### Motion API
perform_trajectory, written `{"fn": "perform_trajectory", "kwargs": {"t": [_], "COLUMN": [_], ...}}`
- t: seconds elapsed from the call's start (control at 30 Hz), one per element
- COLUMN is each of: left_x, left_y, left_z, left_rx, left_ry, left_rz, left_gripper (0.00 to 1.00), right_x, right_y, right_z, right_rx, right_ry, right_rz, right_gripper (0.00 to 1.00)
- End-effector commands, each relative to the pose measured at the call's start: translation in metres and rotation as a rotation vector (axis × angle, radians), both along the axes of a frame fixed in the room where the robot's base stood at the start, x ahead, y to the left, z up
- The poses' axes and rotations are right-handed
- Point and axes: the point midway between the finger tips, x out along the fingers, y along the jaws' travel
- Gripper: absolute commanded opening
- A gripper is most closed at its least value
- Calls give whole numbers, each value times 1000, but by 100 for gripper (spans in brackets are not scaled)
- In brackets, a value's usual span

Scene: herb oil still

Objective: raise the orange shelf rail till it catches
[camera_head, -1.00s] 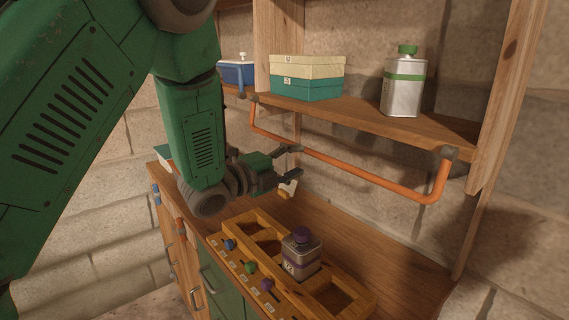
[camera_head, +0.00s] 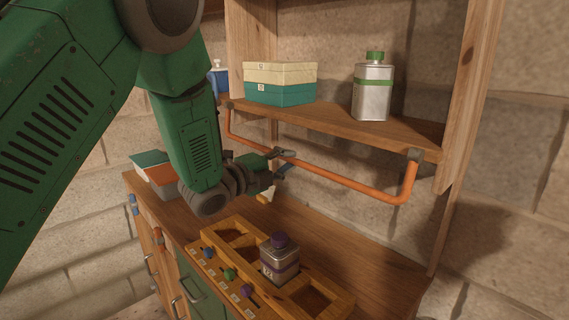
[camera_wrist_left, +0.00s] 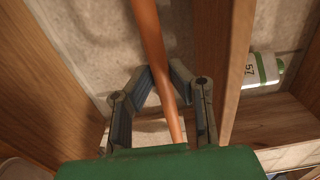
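The orange shelf rail (camera_head: 345,180) is a U-shaped bar below the front edge of the upper shelf, on dark end brackets, the right one (camera_head: 415,156) in plain view. My left gripper (camera_head: 287,161) is at the rail's middle stretch, one finger above the bar and one below. In the left wrist view the rail (camera_wrist_left: 158,65) runs between the two fingers (camera_wrist_left: 162,75), whose tips close in against it from both sides. My right gripper is in neither view.
The wooden shelf (camera_head: 345,127) holds a cream-and-teal box (camera_head: 280,84) and a silver green-capped tin (camera_head: 372,92). Below, a wooden rack (camera_head: 338,297) with a purple-capped tin (camera_head: 280,260) stands on the counter (camera_head: 375,262). The wall is close behind.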

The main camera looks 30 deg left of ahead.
Motion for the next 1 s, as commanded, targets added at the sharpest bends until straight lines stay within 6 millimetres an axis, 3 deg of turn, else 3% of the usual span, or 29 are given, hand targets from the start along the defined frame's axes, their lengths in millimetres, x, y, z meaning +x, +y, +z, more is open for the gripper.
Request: {"fn": "perform_trajectory", "kwargs": {"t": [0.37, 1.0], "left_x": [-2, -44], "left_y": [1, 16], "left_z": [-6, 13], "left_rx": [0, 2], "left_ry": [16, 23], "left_rz": [-4, -2], "left_gripper": [0, 0], "right_x": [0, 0], "right_y": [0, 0], "right_z": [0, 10], "right_rx": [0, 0], "right_ry": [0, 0], "right_rz": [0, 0], "right_gripper": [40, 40]}}
